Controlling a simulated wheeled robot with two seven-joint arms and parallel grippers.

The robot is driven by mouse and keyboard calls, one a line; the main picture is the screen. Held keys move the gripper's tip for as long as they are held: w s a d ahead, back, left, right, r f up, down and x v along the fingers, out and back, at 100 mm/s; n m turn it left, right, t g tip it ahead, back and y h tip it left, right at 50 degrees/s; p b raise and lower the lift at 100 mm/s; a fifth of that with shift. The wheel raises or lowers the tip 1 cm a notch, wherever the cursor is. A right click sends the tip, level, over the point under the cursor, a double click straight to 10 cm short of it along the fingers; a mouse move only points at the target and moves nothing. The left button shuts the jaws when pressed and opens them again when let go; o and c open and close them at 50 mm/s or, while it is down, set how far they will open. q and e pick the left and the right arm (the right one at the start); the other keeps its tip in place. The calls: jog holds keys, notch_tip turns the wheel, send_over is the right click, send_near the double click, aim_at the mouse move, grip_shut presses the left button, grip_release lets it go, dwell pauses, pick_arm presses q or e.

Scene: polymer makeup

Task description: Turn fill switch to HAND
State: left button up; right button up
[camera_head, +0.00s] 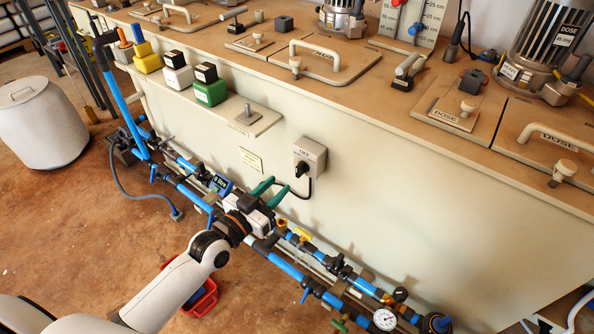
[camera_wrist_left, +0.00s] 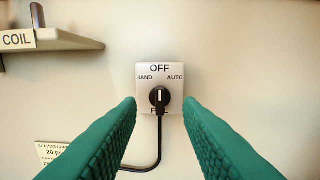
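The fill switch (camera_head: 309,157) is a grey box on the front wall of the tank in the head view. In the left wrist view the switch plate (camera_wrist_left: 147,80) reads OFF at the top, HAND at the left and AUTO at the right. Its black knob (camera_wrist_left: 160,97) has a white mark pointing straight up at OFF. My left gripper (camera_head: 276,188) has green fingers, open and empty. In the left wrist view the fingers of the left gripper (camera_wrist_left: 160,108) stand either side of the knob, apart from it. My right gripper is not in view.
A black cable (camera_wrist_left: 158,150) hangs from the switch. A shelf (camera_wrist_left: 60,41) labelled COIL juts out at upper left. Blue pipes (camera_head: 285,266) with valves and a gauge (camera_head: 385,319) run low along the wall. The wall right of the switch is bare.

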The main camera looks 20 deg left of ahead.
aim_at(297, 169)
pick_arm(q)
jog(key=b+x, duration=0.1)
jog(key=x, duration=0.6)
jog(key=shift+w+f, duration=0.15)
jog(key=shift+w, duration=0.05)
jog(key=shift+w+d, duration=0.2)
jog(key=shift+w, duration=0.15)
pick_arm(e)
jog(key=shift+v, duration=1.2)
pick_arm(q)
jog(key=shift+c, duration=0.2)
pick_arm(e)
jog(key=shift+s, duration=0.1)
pick_arm(q)
jog(key=c, duration=0.6)
jog(key=shift+c, duration=0.3)
